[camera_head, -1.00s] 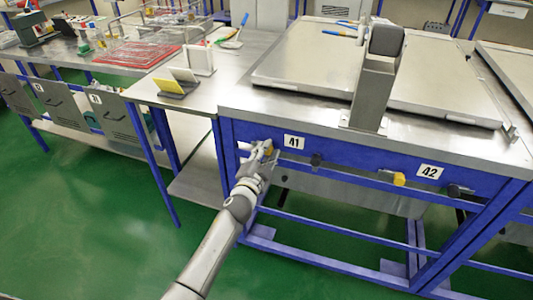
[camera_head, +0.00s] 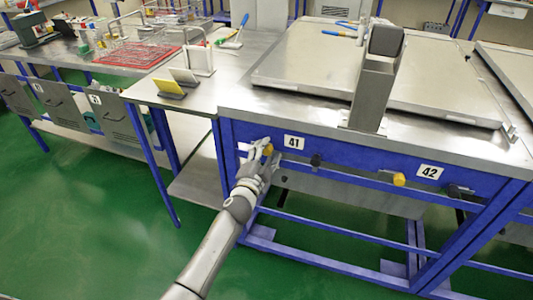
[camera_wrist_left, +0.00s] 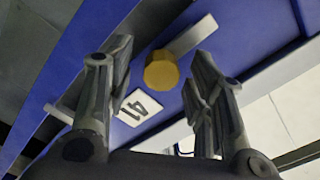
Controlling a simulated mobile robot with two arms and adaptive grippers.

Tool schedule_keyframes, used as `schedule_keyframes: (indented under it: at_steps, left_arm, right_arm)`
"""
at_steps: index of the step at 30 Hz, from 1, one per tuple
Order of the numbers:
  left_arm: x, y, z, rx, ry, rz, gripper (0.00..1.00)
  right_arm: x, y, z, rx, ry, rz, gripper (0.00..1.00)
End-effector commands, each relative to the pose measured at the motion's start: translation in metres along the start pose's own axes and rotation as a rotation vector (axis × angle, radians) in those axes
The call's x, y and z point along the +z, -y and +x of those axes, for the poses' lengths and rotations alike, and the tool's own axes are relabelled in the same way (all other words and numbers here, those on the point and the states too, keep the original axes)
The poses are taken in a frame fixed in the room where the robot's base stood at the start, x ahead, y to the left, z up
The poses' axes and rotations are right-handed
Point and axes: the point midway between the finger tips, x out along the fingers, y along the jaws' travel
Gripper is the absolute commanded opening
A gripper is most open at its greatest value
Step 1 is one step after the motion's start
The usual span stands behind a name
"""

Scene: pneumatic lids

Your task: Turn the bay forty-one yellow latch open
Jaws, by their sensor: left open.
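The bay forty-one yellow latch (camera_head: 268,150) is on the blue front rail, left of the white label 41 (camera_head: 294,142). In the left wrist view the yellow knob (camera_wrist_left: 161,70) has a grey bar reaching to its upper right, and label 41 (camera_wrist_left: 138,107) is below it. My left gripper (camera_head: 262,152) is at the latch. In the left wrist view its two fingers stand apart, open, with the knob between them near the fingertips (camera_wrist_left: 160,75). I cannot tell whether either finger touches it. My right gripper is not in view.
A black knob (camera_head: 316,160) is right of label 41. Another yellow latch (camera_head: 398,179) sits beside label 42 (camera_head: 429,172). A metal lid (camera_head: 310,60) covers the bench top, with a grey post (camera_head: 373,95) standing at its front. Green floor (camera_head: 100,230) is clear at left.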

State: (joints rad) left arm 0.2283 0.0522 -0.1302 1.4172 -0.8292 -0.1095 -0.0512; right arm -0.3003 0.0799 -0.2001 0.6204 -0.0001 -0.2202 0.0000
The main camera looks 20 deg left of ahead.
Motion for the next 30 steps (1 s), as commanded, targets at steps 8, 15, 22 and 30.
schedule_keyframes:
  at_steps: [8, 15, 22, 30]
  left_arm:
    - [0.001, 0.0, -0.011, 0.0, 0.001, 0.001, 0.49]
    - [0.001, -0.001, -0.054, 0.002, 0.001, 0.0, 0.49]
    - [0.001, -0.001, -0.096, 0.002, 0.001, -0.001, 0.49]
    - [0.0, 0.0, -0.119, 0.0, 0.001, 0.0, 0.49]
  right_arm:
    - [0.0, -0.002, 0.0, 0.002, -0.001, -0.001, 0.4]
    - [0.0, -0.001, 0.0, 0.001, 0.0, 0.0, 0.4]
    - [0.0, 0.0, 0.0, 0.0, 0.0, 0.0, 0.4]
    - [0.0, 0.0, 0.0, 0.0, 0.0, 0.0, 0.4]
